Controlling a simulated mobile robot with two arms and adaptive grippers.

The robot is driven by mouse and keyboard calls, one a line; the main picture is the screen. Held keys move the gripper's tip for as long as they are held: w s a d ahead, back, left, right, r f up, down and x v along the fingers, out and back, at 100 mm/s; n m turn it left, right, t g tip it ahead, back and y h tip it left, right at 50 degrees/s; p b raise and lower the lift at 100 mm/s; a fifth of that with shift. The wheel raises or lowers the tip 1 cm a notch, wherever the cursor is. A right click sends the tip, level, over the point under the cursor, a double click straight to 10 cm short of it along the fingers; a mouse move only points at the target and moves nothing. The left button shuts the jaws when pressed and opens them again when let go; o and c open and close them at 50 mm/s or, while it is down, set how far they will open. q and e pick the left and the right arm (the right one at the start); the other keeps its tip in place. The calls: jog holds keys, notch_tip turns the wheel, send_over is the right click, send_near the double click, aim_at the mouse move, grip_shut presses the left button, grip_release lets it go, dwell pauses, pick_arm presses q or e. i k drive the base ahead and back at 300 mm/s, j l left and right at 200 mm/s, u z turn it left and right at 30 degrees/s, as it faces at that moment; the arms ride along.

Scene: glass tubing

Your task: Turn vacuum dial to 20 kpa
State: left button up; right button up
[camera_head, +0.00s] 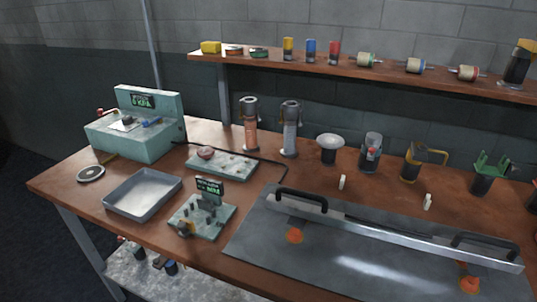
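A teal vacuum unit (132,139) stands at the back left of the bench. Its raised panel carries a dark display (142,101) with green text that seems to end in KPA; the number is too small to read surely. A round dark-blue knob or part (152,121) and a pale plate lie on its top, and a red-tipped lever (102,113) is at its left side. I cannot tell which part is the vacuum dial. Neither of my grippers shows in the head view.
A small teal fixture (203,218) with its own display stands in front, beside a grey metal tray (143,192). A dark hose runs from the unit across the wooden bench (70,202). A large metal plate with handles (370,255) fills the front right.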

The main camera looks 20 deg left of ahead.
aim_at(128, 120)
jog(key=u, duration=1.55)
jog(key=i+j+z, duration=0.15)
jog(key=z, duration=0.35)
jog(key=i+j+z, duration=0.1)
jog(key=j+z, duration=0.2)
jog(key=z, duration=0.2)
